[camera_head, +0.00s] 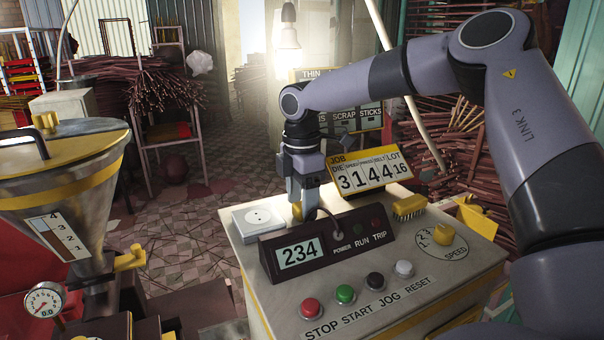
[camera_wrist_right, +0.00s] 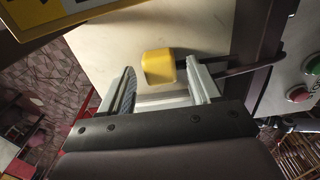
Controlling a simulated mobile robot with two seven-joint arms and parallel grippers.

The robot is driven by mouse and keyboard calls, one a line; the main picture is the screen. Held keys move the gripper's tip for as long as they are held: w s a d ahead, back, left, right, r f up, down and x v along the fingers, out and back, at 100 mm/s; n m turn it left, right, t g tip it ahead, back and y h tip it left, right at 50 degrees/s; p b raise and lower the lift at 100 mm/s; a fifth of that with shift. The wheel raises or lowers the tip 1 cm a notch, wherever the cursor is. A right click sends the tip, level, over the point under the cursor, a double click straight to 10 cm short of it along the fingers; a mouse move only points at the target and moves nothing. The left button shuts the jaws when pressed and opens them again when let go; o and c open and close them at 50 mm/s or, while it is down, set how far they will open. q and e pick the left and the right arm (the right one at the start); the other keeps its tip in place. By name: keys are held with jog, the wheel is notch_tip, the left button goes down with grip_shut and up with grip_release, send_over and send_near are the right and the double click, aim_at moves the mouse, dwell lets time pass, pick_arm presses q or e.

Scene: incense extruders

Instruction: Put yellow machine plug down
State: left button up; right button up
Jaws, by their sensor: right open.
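The yellow machine plug (camera_head: 297,211) sits on the top of the cream control console, behind the black 234 display, and shows partly past my right gripper. My right gripper (camera_head: 308,200) points down over it. In the right wrist view the fingers (camera_wrist_right: 161,72) are open and apart, with the yellow plug (camera_wrist_right: 158,66) near their tips and a visible gap on the left side. A dark cord (camera_wrist_right: 245,68) runs beside the right finger. A white socket plate (camera_head: 258,219) lies left of the plug, apart from it. My left gripper is not in view.
The 234 display box (camera_head: 298,254) stands in front of the plug, and the job sign (camera_head: 358,172) stands close on the right. A yellow brush (camera_head: 409,206), speed knob (camera_head: 443,234) and several buttons share the console. A metal hopper (camera_head: 65,170) stands at left.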

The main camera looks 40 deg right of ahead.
notch_tip(320, 180, up, 12)
jog(key=shift+r, duration=0.25)
dwell(0.6)
